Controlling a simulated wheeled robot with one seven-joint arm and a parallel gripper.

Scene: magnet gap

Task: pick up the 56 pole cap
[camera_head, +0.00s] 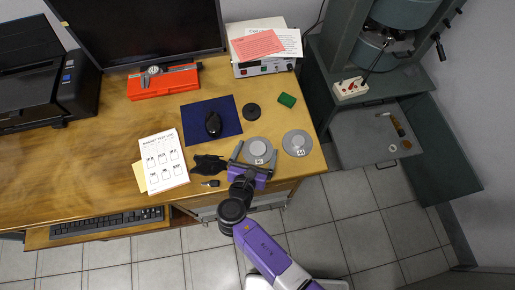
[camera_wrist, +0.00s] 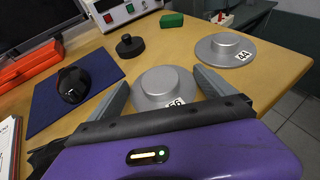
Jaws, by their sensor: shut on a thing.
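The 56 pole cap (camera_wrist: 162,84) is a grey metal disc with a raised round hub and a white label, partly hidden by my gripper, that reads 56. It also shows in the head view (camera_head: 258,150) near the front right of the wooden desk. My gripper (camera_wrist: 162,90) has one finger on each side of this cap and is shut on it. In the head view my gripper (camera_head: 257,158) reaches in from the desk's front edge. The cap looks level at desk height; I cannot tell whether it is lifted. A similar cap labelled 44 (camera_head: 297,143) lies just to its right.
A small black round knob (camera_head: 252,111) and a green block (camera_head: 287,100) lie behind the caps. A blue mat (camera_head: 212,119) with a black mouse (camera_head: 213,124) is to the left, with black gloves (camera_head: 208,165) nearer. The desk's right edge is close to the 44 cap.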

